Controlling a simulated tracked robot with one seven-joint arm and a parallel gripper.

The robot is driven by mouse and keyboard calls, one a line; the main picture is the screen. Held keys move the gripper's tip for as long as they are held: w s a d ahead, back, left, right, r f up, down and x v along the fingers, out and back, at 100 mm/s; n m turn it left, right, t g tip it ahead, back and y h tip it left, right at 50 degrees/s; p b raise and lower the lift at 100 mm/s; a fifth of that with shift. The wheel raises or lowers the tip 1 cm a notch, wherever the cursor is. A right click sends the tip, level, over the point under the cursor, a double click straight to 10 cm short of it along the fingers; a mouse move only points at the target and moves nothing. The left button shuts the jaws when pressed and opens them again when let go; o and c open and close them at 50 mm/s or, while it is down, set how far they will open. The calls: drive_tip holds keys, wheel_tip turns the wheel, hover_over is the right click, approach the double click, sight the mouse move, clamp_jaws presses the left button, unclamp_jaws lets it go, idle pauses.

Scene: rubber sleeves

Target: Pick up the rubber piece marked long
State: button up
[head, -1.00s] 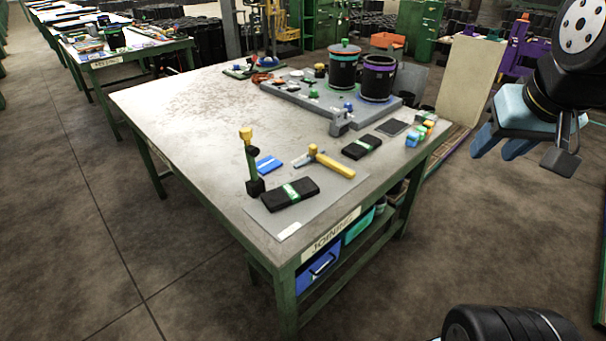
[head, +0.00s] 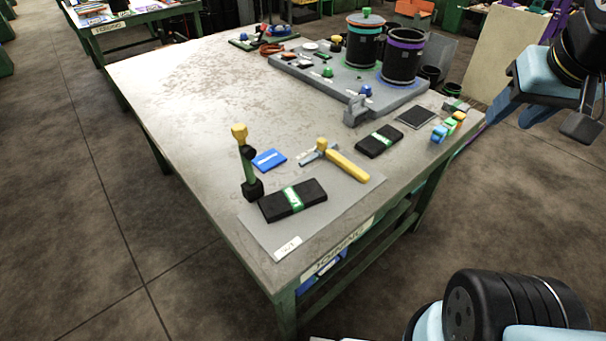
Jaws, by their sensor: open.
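The larger one (head: 292,200) is on a grey mat at the near corner. The smaller one (head: 379,141) lies further right and back, on the bare tabletop. The writing on both bands is too small to read surely, so I cannot tell which is marked long, though the nearer looks longer. My gripper (head: 515,110) with blue fingers is at the upper right, off the table's right side, open and empty, apart from both pieces.
Behind is a grey board (head: 405,97) with two black cylinders. The table's left half (head: 180,90) is clear.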

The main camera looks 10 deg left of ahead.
drive_tip(key=shift+w+a, duration=0.2)
drive_tip(key=shift+w, duration=0.1)
drive_tip(key=o, duration=0.3)
drive_tip(key=shift+w+a, duration=0.1)
drive_tip(key=shift+w, duration=0.05)
drive_tip(key=o, duration=0.7)
drive_tip(key=w+a+f+g, duration=0.1)
drive_tip(key=w+a+f, duration=0.1)
drive_tip(key=w+a+f+m+g+y, duration=0.1)
drive_tip(key=w+a+f+g, duration=0.1)
drive_tip(key=shift+w+a+y, duration=0.1)
drive_tip(key=shift+w+y, duration=0.2)
drive_tip(key=shift+w, duration=0.1)
drive_tip(key=shift+o, duration=0.4)
drive_tip(key=w+a+f+m+g+y, duration=0.2)
drive_tip(key=w+a+f+m+g, duration=0.1)
drive_tip(key=f, duration=0.4)
drive_tip(key=w+a+g, duration=0.1)
drive_tip(key=w+a, duration=0.1)
drive_tip(key=shift+w+a+f+g, duration=0.25)
drive_tip(key=shift+w+a+g, duration=0.15)
drive_tip(key=m+g+y, duration=0.6)
drive_tip(key=m+y, duration=0.1)
approach(305, 192)
drive_tip(key=x, duration=0.9)
